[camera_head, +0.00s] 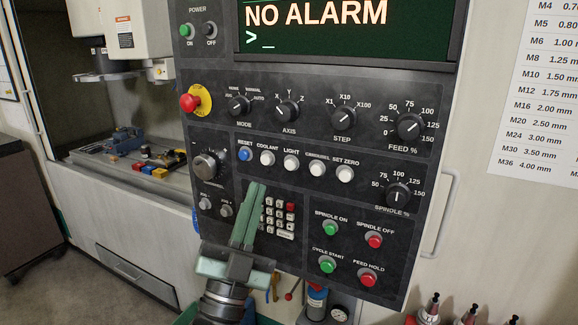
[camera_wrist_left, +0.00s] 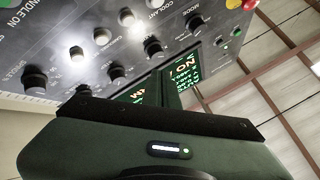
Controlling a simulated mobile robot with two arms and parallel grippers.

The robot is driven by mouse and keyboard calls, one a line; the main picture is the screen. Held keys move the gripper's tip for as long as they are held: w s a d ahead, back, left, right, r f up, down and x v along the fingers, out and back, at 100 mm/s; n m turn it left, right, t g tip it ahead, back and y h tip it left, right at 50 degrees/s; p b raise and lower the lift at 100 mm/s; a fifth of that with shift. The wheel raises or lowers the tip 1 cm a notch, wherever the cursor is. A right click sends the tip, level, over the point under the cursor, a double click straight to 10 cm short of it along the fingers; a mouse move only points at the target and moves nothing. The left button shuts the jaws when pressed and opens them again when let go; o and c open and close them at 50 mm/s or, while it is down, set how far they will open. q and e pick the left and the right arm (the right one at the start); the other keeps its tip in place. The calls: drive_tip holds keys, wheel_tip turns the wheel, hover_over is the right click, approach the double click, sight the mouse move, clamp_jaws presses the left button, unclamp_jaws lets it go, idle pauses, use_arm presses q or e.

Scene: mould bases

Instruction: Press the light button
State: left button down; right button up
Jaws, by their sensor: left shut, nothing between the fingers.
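The light button (camera_head: 291,163) is a round white button under the label LIGHT on the black control panel (camera_head: 350,195). It sits between the coolant button (camera_head: 267,158) and another white button (camera_head: 316,168). My left gripper (camera_head: 257,186) is shut and empty. Its green fingers point up in front of the panel, with the tips below and left of the light button, apart from it in the picture. In the left wrist view a row of white buttons shows, but their labels are partly cut off. My right gripper is not in view.
The blue reset button (camera_head: 245,154) and red emergency stop (camera_head: 190,102) are to the left. A row of knobs, such as the axis knob (camera_head: 286,111), stands out above the buttons. A keypad (camera_head: 279,217) lies right of my fingers. The screen (camera_head: 350,30) reads NO ALARM.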

sight(290, 165)
use_arm(q)
drive_tip(key=shift+w+d+b, duration=0.3)
drive_tip(key=shift+w+d, duration=0.3)
drive_tip(key=shift+w, duration=0.65)
drive_tip(key=shift+w+d+b, duration=0.25)
drive_tip(key=shift+w+d, duration=0.3)
drive_tip(key=shift+w, duration=0.75)
drive_tip(key=shift+w+d+b, duration=0.3)
drive_tip(key=shift+w+d, duration=0.3)
drive_tip(key=shift+w, duration=0.65)
drive_tip(key=shift+w+d, duration=0.1)
drive_tip(key=shift+w, duration=0.05)
drive_tip(key=shift+w+d, duration=0.1)
drive_tip(key=shift+w, duration=0.1)
drive_tip(key=shift+w+d, duration=0.1)
drive_tip(key=shift+w, duration=0.25)
drive_tip(key=shift+s, duration=0.15)
drive_tip(key=shift+s+a, duration=0.3)
drive_tip(key=shift+s, duration=0.3)
